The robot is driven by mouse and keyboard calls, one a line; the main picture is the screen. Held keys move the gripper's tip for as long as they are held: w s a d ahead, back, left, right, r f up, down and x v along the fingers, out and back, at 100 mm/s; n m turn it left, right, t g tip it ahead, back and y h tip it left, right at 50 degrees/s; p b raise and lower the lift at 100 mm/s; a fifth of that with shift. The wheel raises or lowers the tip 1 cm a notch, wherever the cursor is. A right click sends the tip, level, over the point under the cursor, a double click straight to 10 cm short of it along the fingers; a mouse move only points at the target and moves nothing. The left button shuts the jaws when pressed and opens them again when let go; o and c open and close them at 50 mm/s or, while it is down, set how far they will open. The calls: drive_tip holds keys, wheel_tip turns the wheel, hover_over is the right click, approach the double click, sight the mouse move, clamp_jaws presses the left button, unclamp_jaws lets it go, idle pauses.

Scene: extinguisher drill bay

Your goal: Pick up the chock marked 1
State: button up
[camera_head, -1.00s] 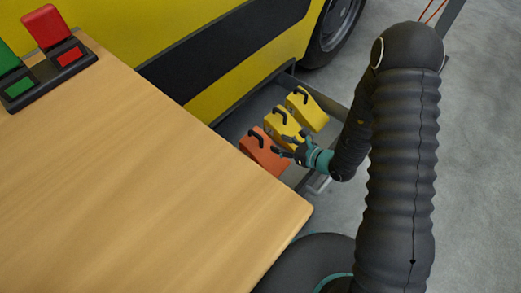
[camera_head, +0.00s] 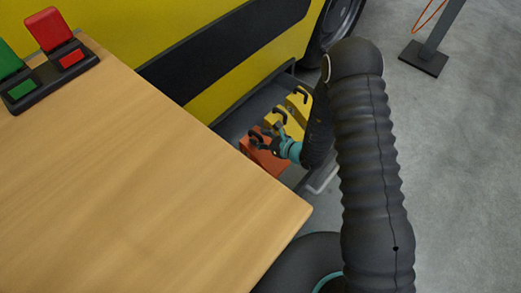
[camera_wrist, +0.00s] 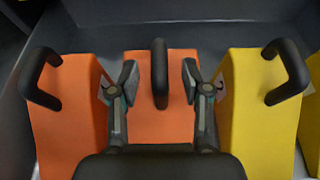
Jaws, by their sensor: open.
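In the wrist view, an orange chock (camera_wrist: 150,115) with a black loop handle sits straight ahead, between my finger tips. A second orange chock (camera_wrist: 65,120) is on its left and a yellow chock (camera_wrist: 255,115) on its right. No number shows on any of them. My gripper (camera_wrist: 160,85) is open and empty, with one finger on each side of the middle chock's handle; I cannot tell if they touch. In the head view, my gripper (camera_head: 266,141) is over an orange chock (camera_head: 262,161), with yellow chocks (camera_head: 297,102) behind it.
The chocks sit in a grey tray (camera_head: 233,125) between the yellow vehicle (camera_head: 230,70) and the wooden table (camera_head: 140,180). The table's edge is close to my gripper and hides part of the tray. A dark stand (camera_head: 425,58) is on the floor at the upper right.

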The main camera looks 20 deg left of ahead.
clamp_jaws()
drive_tip(key=shift+r, duration=0.2)
